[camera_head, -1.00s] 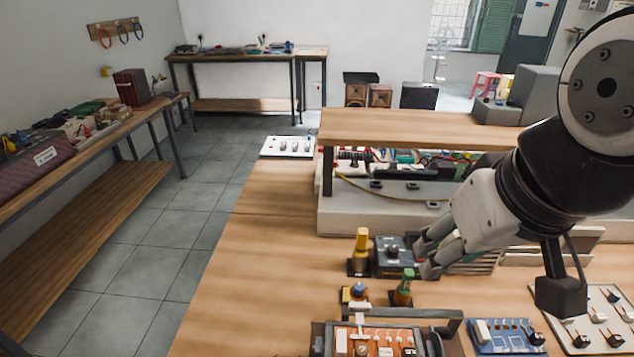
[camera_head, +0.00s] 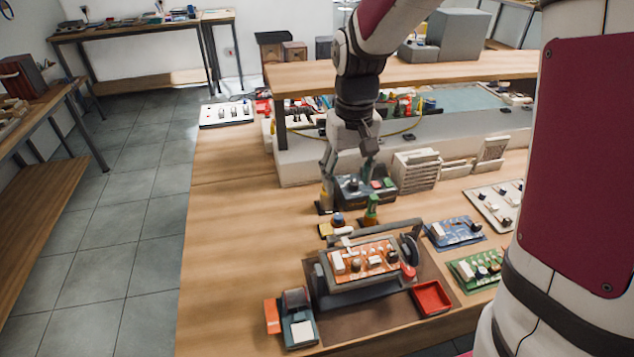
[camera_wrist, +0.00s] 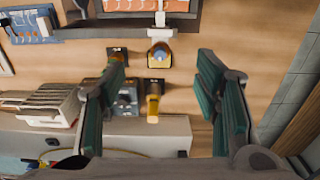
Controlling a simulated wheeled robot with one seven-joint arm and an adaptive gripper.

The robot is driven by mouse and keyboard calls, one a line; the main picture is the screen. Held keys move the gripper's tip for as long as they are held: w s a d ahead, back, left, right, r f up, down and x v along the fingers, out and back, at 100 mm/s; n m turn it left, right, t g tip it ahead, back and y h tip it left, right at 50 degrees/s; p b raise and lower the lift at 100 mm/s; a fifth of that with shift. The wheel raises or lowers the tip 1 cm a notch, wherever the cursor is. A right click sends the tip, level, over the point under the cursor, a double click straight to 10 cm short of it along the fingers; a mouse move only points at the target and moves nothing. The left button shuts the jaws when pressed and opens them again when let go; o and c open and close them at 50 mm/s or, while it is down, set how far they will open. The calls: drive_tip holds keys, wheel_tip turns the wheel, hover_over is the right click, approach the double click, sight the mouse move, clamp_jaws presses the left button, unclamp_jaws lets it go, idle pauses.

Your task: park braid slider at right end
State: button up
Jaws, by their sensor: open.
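I cannot tell for sure which thing is the braid slider. A small yellow piece with a blue top (camera_head: 337,220) sits on the bench behind the orange circuit board; in the wrist view (camera_wrist: 159,54) it lies between my fingers, farther off, with a pale bar beyond it. A green-capped upright tool (camera_head: 371,207) stands to its right. A yellow-handled tool (camera_head: 326,197) stands behind it, beside a dark box with red and green buttons (camera_head: 362,190). My gripper (camera_head: 348,168) is open and empty, pointing down near the box; its fingers are spread wide in the wrist view (camera_wrist: 160,68).
The orange board (camera_head: 362,262) sits in a grey holder on a brown mat (camera_head: 372,325). A red tray (camera_head: 432,298) and blue board (camera_head: 454,231) are to its right. A raised wooden shelf (camera_head: 440,70) is behind my gripper.

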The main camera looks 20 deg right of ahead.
sight(343, 225)
wheel_tip(343, 225, down, 15)
drive_tip(key=shift+w+r+p, duration=0.1)
drive_tip(key=shift+p, duration=0.3)
drive_tip(key=shift+c, duration=0.3)
clamp_jaws()
